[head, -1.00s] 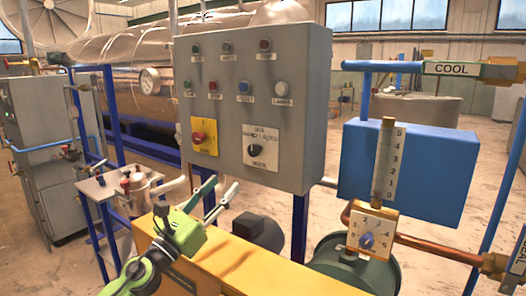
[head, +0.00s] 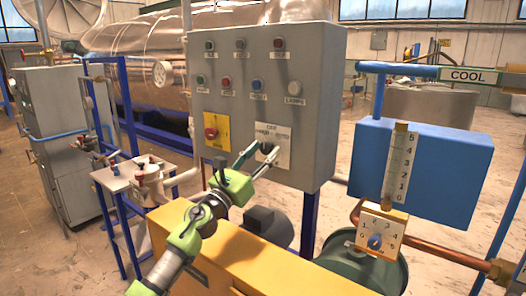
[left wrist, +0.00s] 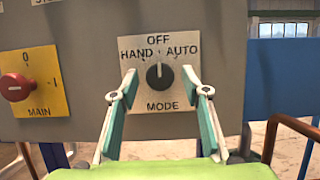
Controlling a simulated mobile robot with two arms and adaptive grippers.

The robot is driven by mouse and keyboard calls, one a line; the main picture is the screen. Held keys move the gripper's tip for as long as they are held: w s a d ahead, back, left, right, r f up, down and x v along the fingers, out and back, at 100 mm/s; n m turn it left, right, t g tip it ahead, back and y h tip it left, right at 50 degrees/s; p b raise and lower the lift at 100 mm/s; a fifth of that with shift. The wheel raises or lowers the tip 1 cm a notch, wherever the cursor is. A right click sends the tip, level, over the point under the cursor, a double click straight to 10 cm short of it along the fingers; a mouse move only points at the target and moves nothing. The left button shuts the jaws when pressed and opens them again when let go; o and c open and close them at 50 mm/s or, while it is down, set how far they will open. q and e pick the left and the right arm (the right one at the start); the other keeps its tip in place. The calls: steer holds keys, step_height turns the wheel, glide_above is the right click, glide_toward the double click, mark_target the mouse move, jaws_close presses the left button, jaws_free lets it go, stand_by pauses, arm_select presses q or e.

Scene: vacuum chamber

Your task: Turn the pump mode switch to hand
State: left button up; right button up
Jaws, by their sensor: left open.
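The pump mode switch (left wrist: 159,76) is a black knob on a pale plate (left wrist: 135,48) marked HAND, OFF, AUTO and MODE. Its light pointer mark appears to point up at OFF. In the head view the plate (head: 284,138) is on the lower right of the grey panel's front, and the knob is partly hidden by my gripper. My left gripper (left wrist: 159,82) is open, with one fingertip on each side of the knob and a gap on both sides. It also shows in front of the plate in the head view (head: 264,151). My right gripper is not in view.
A red MAIN switch (left wrist: 15,89) on a yellow plate is left of the mode plate. Several buttons and lamps are higher on the grey panel (head: 310,120). A yellow cabinet (head: 260,262) stands below. A blue box (head: 455,175) and pipes are at the right.

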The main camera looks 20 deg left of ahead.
arm_select(q)
steer(key=shift+w+d, duration=0.1)
steer(key=shift+w, duration=0.1)
steer(key=shift+c, duration=0.4)
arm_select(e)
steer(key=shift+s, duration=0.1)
arm_select(q)
steer(key=shift+s, duration=0.1)
steer(key=c, duration=1)
steer(key=shift+c, duration=0.2)
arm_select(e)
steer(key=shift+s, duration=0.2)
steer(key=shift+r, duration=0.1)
